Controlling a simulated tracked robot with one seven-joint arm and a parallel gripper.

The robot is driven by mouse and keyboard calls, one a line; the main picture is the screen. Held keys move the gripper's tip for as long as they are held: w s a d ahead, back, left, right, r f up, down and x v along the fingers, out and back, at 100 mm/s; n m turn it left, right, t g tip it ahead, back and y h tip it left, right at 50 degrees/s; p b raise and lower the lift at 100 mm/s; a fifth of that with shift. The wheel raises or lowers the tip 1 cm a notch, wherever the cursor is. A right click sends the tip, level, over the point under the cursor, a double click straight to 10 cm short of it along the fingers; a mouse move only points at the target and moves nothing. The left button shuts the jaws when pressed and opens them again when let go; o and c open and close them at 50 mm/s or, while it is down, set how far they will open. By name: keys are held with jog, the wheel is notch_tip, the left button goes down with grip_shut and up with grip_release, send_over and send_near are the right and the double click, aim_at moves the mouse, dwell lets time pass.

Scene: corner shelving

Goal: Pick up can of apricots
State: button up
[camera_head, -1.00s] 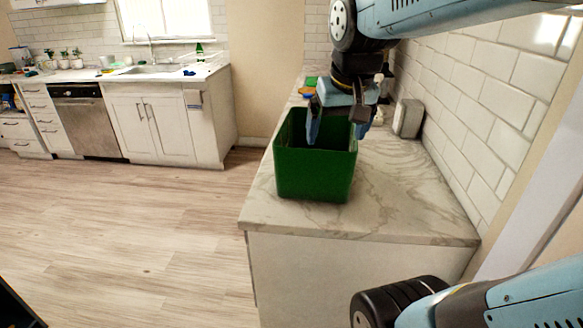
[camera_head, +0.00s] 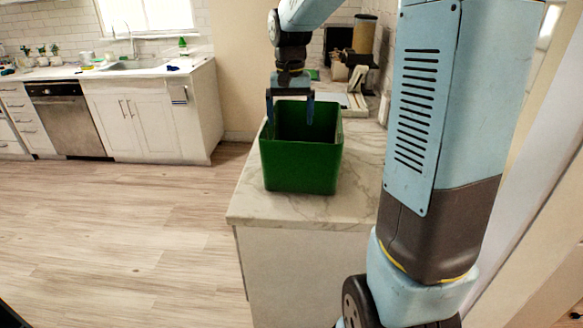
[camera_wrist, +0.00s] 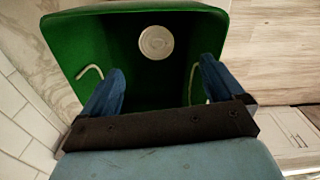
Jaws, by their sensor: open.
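A green open-topped bin (camera_head: 300,165) stands upright on the marble counter. In the wrist view, a pale round can top (camera_wrist: 156,42) shows inside the green bin (camera_wrist: 75,50), close to its far wall; its label is not visible, so I cannot tell if it is the apricots. The head view hides it behind the bin's front wall. My gripper (camera_head: 290,110) points down at the bin's back part, fingers spread and empty. In the wrist view my gripper (camera_wrist: 158,88) has its two blue fingers apart over the bin's opening, with the can beyond them.
The marble counter (camera_head: 285,209) is bare in front of the bin. A tall brown cylindrical item (camera_head: 364,35) and other objects stand at the back, near the tiled wall. My arm hides much of the counter's right side. Open floor (camera_head: 130,235) lies to the left.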

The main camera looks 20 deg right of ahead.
jog(key=f, duration=0.9)
jog(key=shift+w, duration=0.35)
jog(key=shift+s+d+f, duration=0.1)
jog(key=shift+d+f, duration=0.1)
jog(key=shift+f, duration=1.15)
jog(key=shift+s+d+f, duration=0.1)
jog(key=shift+d+f, duration=0.05)
jog(key=shift+f, duration=1.15)
jog(key=c, duration=1.4)
jog(key=shift+o, duration=0.2)
